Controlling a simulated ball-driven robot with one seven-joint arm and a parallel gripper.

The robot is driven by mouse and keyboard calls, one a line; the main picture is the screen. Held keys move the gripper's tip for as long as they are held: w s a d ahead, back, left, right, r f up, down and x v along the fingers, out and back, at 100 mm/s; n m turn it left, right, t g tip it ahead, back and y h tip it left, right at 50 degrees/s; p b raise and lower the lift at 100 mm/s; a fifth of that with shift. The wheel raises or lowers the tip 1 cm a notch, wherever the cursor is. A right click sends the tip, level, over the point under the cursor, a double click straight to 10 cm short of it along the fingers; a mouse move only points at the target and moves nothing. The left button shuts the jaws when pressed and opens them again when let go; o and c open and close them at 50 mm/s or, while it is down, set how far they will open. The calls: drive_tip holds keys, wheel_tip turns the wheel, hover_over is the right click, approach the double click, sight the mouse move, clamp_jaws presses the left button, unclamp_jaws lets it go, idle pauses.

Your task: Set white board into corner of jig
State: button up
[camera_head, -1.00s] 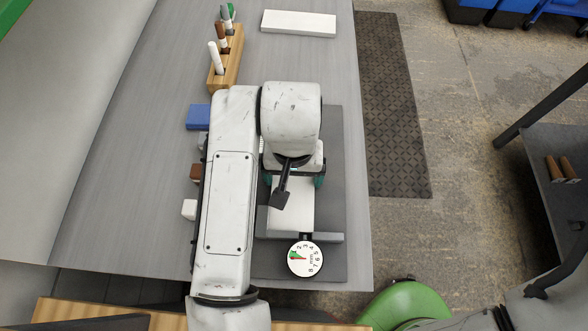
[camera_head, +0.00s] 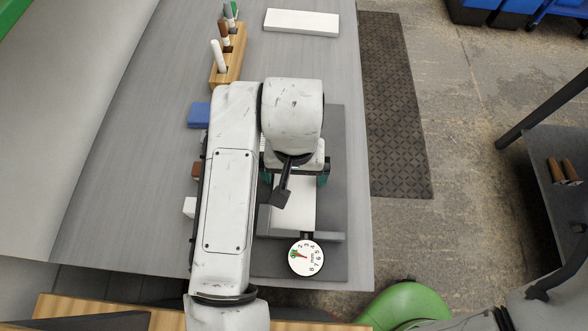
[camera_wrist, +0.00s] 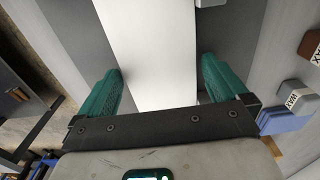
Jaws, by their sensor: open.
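The white board (camera_head: 303,214) lies on the dark grey jig (camera_head: 335,155), its near end at the jig's grey front bar (camera_head: 331,237). My arm hides its far part and much of its left edge, so I cannot tell if it touches the side bar. My gripper (camera_head: 296,179) is over the board, with one teal finger on each side. In the wrist view, the board (camera_wrist: 152,45) runs between the open fingers of my gripper (camera_wrist: 160,88), with gaps on both sides. A round dial gauge (camera_head: 306,265) sits at the front bar, its red needle towards the green mark.
Another white slab (camera_head: 301,22) lies at the back of the table. A wooden rack (camera_head: 228,62) with several markers stands at the back left. A blue block (camera_head: 199,115), a brown block (camera_wrist: 311,45) and a whitish block (camera_head: 189,207) lie left of the jig.

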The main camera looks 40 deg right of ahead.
wheel_tip(320, 180, up, 10)
idle(0.4)
idle(0.6)
